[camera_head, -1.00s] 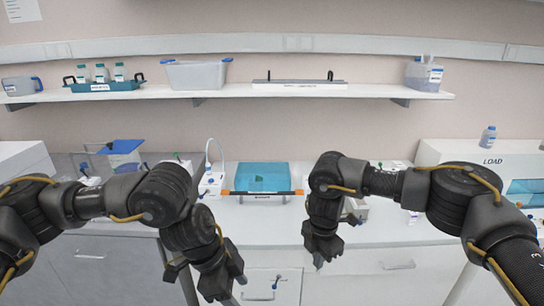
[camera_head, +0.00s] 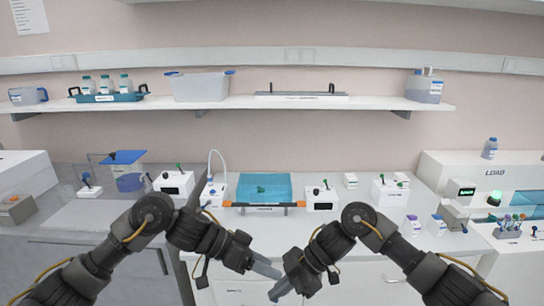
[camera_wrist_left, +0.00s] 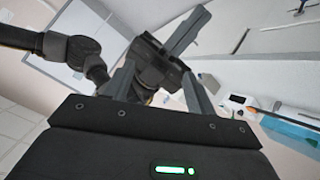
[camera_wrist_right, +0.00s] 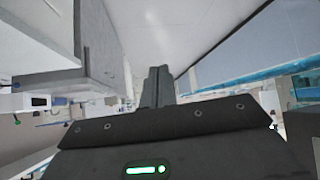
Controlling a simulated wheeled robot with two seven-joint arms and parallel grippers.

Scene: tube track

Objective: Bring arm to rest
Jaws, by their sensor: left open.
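My left gripper (camera_head: 268,267) is in front of the bench edge, low in the middle of the head view. It is open, with nothing seen between its fingers; they also show in the left wrist view (camera_wrist_left: 162,98). My right gripper (camera_head: 276,291) is just below it, pointing in from the right. Its fingers lie together in the right wrist view (camera_wrist_right: 158,87) with nothing seen between them. The two grippers are close to each other; whether they touch cannot be told. Both arms are bent inward in front of the bench.
Behind the arms, the white bench holds a blue gel tank (camera_head: 264,187), a squeeze bottle (camera_head: 213,188), small white boxes and bottles (camera_head: 438,225). A LOAD machine (camera_head: 470,170) stands at the right. A shelf (camera_head: 250,103) with trays runs along the wall.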

